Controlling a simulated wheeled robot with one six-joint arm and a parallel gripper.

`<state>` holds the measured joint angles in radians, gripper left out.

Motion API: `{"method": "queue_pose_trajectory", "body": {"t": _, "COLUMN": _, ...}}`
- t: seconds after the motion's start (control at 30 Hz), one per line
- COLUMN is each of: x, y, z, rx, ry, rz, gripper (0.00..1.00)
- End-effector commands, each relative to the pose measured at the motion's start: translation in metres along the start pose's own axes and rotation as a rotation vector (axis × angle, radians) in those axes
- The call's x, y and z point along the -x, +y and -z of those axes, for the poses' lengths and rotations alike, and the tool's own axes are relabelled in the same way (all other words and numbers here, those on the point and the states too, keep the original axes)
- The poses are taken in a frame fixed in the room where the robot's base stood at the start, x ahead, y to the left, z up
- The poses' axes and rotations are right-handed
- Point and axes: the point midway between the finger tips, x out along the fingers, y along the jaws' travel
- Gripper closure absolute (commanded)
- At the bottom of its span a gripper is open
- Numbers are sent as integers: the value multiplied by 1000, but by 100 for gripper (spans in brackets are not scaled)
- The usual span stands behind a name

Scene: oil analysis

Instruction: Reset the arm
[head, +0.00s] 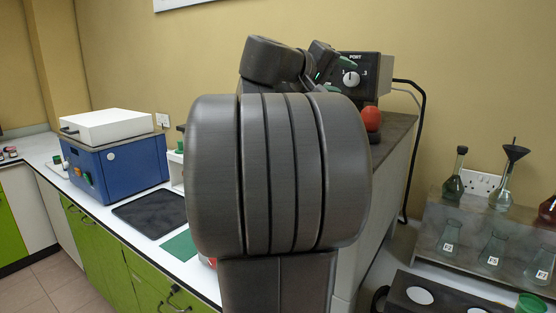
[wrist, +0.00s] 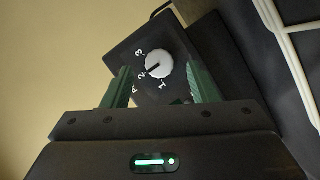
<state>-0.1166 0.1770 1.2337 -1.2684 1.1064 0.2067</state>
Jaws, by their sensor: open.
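My arm fills the middle of the head view and hides much of the bench behind it. The gripper fingers are mostly hidden there.
A blue machine with a white lid (head: 125,167) stands on the left bench beside a dark mat (head: 151,214). A red rounded object (head: 371,119) is just right of my arm. Glass flasks (head: 501,185) stand on a rack at the right. A black cable (head: 423,120) hangs behind.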

Motion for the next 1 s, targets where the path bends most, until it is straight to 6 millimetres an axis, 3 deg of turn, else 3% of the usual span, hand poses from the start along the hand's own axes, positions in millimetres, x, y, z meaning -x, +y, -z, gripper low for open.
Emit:
{"method": "queue_pose_trajectory", "body": {"t": 0.3, "x": 56, "y": -1, "z": 0, "rx": 0, "ry": 4, "rz": 1, "gripper": 46}}
{"method": "queue_pose_trajectory", "body": {"t": 0.7, "x": 111, "y": 0, "z": 0, "rx": 0, "ry": 3, "rz": 0, "gripper": 46}}
{"method": "queue_pose_trajectory", "body": {"t": 1.0, "x": 63, "y": 1, "z": -1, "rx": 1, "ry": -5, "rz": -3, "gripper": 46}}
